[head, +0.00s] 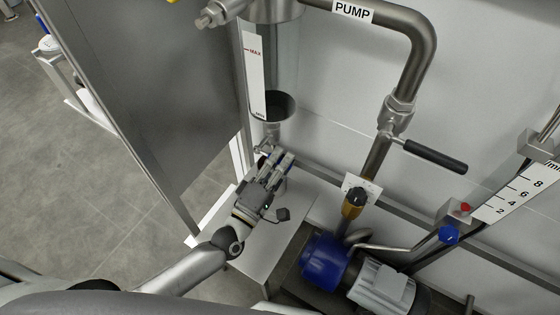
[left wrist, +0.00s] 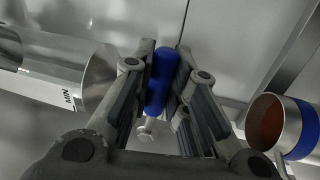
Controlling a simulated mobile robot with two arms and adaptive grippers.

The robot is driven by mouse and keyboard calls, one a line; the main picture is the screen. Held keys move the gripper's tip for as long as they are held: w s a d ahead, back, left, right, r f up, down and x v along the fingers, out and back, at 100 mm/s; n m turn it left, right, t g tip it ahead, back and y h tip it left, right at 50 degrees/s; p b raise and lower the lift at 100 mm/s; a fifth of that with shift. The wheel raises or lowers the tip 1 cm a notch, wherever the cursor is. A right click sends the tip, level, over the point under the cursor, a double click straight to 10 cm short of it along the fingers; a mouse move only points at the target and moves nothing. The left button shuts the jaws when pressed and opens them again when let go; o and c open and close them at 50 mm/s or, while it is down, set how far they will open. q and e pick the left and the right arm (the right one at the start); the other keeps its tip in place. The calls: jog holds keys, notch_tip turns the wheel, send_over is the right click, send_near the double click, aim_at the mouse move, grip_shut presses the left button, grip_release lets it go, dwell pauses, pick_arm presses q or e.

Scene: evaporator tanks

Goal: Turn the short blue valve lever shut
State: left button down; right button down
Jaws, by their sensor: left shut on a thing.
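The short blue valve lever (left wrist: 162,82) lies between the two fingers of my left gripper (left wrist: 160,85) in the left wrist view. A small metal stem with a round end (left wrist: 146,130) shows below it. In the head view my left gripper (head: 279,158) reaches to the valve fittings (head: 266,146) under the clear sight tube, and its fingers are close together. The blue lever is hidden there by the gripper. My right gripper is not in view.
The clear tube (head: 275,60) with MIN and MAX marks stands just above the gripper. A grey panel (head: 140,90) is to the left. A black-handled lever (head: 435,156), a black knob (head: 357,198) and a blue pump (head: 325,262) are to the right.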

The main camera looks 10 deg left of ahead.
pick_arm(q)
jog(key=shift+r+n, duration=0.25)
jog(key=shift+n, duration=0.25)
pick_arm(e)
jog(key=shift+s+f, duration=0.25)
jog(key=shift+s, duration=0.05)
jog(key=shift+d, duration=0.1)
pick_arm(q)
jog(key=c, duration=1.4)
grip_release()
jog(key=shift+s+a, duration=0.1)
jog(key=shift+s, duration=0.05)
jog(key=v, duration=1.1)
jog(key=shift+s+f, duration=0.15)
jog(key=shift+s, duration=0.2)
